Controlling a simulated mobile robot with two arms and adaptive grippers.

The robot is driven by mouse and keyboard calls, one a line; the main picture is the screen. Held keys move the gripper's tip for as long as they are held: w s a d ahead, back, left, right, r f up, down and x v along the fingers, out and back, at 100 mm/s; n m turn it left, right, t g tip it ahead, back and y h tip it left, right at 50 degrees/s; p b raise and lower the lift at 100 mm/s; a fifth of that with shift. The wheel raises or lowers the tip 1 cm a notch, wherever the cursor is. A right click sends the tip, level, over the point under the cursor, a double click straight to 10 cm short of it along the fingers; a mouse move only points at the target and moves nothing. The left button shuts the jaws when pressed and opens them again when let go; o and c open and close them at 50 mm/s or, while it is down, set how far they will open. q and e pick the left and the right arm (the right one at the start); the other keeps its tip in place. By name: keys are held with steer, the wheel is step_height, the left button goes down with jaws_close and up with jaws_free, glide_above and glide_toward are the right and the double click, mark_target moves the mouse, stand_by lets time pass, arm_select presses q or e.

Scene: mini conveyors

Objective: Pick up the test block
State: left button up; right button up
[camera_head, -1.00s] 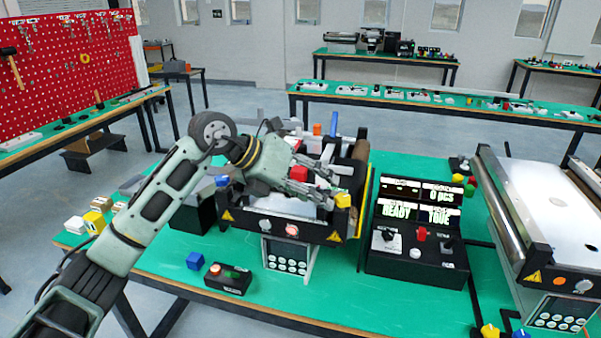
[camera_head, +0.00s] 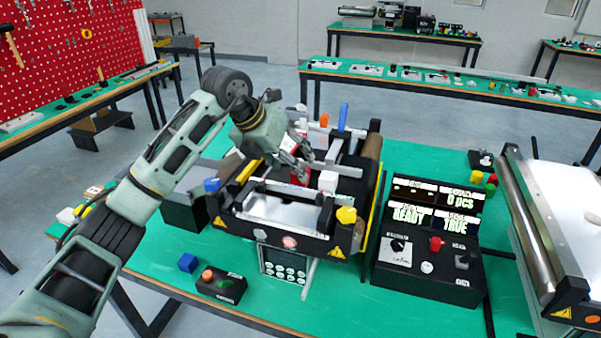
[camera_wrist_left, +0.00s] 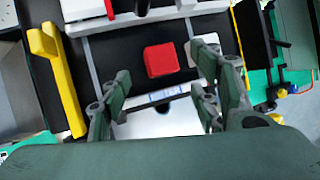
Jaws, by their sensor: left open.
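The test block appears to be the red block (camera_wrist_left: 161,60), lying on the dark belt of the mini conveyor in the left wrist view. In the head view the red block (camera_head: 299,173) is largely hidden behind my left gripper's fingers. My left gripper (camera_head: 311,163) is over the conveyor (camera_head: 285,228), pointing down and to the right. In the left wrist view its open fingers (camera_wrist_left: 172,82) are spread on either side of the lower picture, with the block ahead between them. Nothing is between the fingertips. My right gripper is not in view.
A white block (camera_wrist_left: 203,50) lies just right of the red block. A yellow bar (camera_wrist_left: 57,85) runs along the conveyor's side. A black control panel (camera_head: 428,240) stands right of the conveyor.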

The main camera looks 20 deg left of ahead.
arm_select(q)
steer(key=x, duration=0.1)
steer(key=p+x, duration=0.1)
steer(key=x, duration=0.1)
steer(key=shift+w+r, duration=0.15)
steer(key=shift+w, duration=0.15)
steer(key=shift+w+d+f, duration=0.2)
steer(key=shift+w+f, duration=0.1)
steer(key=shift+f, duration=0.3)
steer(key=c, duration=1.3)
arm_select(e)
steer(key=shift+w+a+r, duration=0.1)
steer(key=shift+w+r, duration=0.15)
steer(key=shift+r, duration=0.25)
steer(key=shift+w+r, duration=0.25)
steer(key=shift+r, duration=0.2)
